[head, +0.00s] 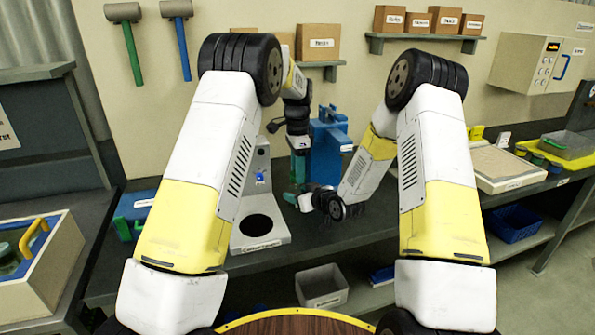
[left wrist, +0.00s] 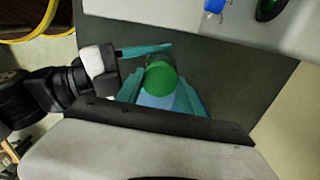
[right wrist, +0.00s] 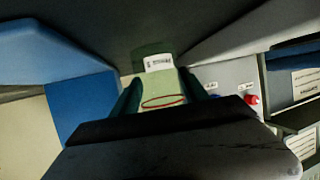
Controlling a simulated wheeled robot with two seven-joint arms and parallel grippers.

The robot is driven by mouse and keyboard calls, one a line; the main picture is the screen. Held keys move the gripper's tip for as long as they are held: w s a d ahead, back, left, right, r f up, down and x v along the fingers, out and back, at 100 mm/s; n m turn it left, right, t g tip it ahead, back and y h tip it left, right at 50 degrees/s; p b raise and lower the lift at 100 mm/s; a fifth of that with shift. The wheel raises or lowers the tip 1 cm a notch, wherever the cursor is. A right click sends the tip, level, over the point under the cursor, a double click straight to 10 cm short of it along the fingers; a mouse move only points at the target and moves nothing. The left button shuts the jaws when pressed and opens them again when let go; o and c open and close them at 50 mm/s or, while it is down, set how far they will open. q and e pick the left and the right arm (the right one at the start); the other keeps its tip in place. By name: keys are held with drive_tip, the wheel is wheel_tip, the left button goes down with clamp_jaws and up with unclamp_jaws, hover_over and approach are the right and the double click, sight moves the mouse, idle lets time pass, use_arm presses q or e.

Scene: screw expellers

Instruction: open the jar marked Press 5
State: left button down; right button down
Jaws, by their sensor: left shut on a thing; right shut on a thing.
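My left gripper (left wrist: 160,88) reaches down from above, beside the blue press (head: 328,143), and is shut on the jar's lid. A round green part (left wrist: 160,77) shows between its teal fingers. I cannot tell whether lid and body are apart.
A grey stand with a round hole (head: 258,228) is just left of the grippers on the dark bench. A grey bin (head: 322,288) sits below the bench. A pale box (head: 505,170) and a blue basket (head: 515,224) are at the right.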

use_arm(q)
drive_tip(key=n, duration=0.4)
drive_tip(key=shift+n, duration=0.3)
drive_tip(key=n, duration=0.4)
drive_tip(key=shift+n, duration=0.3)
drive_tip(key=n, duration=0.4)
drive_tip(key=shift+n, duration=0.3)
drive_tip(key=n, duration=0.9)
drive_tip(key=shift+r, duration=0.1)
drive_tip(key=n, duration=0.4)
drive_tip(key=shift+n, duration=0.4)
drive_tip(key=n, duration=0.4)
drive_tip(key=shift+w, duration=0.1)
drive_tip(key=n, duration=0.5)
drive_tip(key=shift+r, duration=0.15)
